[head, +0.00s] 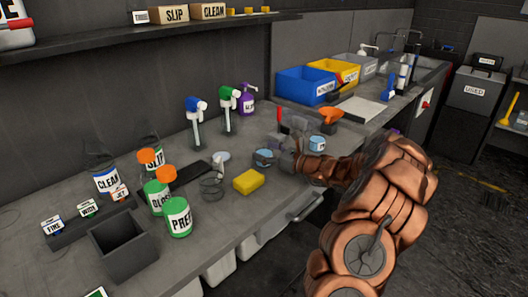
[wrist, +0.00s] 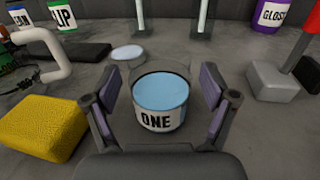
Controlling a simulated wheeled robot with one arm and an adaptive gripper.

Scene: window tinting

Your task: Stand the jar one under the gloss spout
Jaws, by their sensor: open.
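Jar one (wrist: 158,102) is a clear jar of light blue liquid labelled ONE. It stands upright on the bench, and it also shows in the head view (head: 263,158). My gripper (wrist: 160,98) is open, with its fingers to either side of the jar and gaps visible between. In the head view my gripper (head: 285,159) is low over the bench at the jar's right. A purple pump bottle (head: 247,99) stands at the back of the bench. Its label reads GLOSS in the wrist view (wrist: 268,15); its spout is too small to make out clearly.
A yellow sponge (head: 249,181) lies close to the jar. Blue-headed (head: 196,122) and green-headed (head: 229,108) dispensers stand behind. A grey block with a red upright (wrist: 275,82) is at right. Another blue-topped jar (head: 317,143) stands near my arm. A pale disc (wrist: 128,52) lies behind jar one.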

